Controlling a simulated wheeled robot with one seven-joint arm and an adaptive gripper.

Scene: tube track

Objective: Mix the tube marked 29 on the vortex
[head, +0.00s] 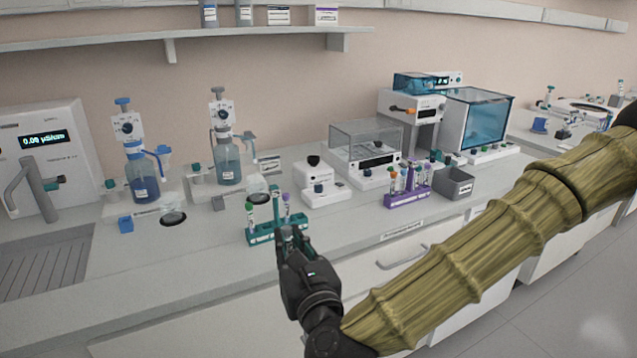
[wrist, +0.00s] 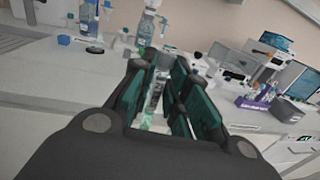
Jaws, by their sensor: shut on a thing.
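In the wrist view a pale, greenish strip of the tube (wrist: 148,116) shows between the fingers. I cannot read the number 29 on any tube. A small white device with a black cup on top, which looks like the vortex (head: 318,182), stands behind and right of the rack.
A purple rack (head: 407,196) of tubes and a grey bin (head: 455,184) stand to the right. A clear-lidded device (head: 365,152) is behind them. Bottle dispensers (head: 228,160) stand at the back left. Bench between the teal and purple racks is clear.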

